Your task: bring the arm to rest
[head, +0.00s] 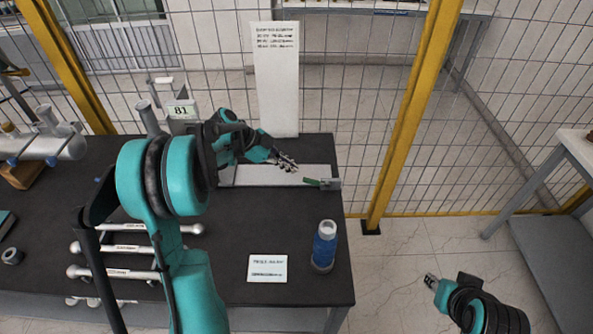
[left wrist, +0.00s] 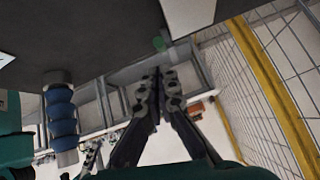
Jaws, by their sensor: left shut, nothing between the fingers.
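My left arm reaches in over the dark table (head: 220,235), bent at the elbow. Its gripper (head: 287,163) is above the back part of the table, over a pale flat plate (head: 255,176), shut and empty. In the left wrist view the fingers of this gripper (left wrist: 158,75) lie together with nothing between them. A small green and grey piece (head: 325,184) lies just right of the gripper, apart from it; its green part also shows in the left wrist view (left wrist: 159,43). My right gripper (head: 431,281) is off the table at lower right, too small to read.
A blue ribbed cylinder (head: 325,246) stands near the table's right edge, beside a white card (head: 267,268). Several silver bars (head: 115,249) lie at left. A tall white sign (head: 276,80) stands at the back before the mesh fence (head: 355,105). A yellow post (head: 412,110) rises right of the table.

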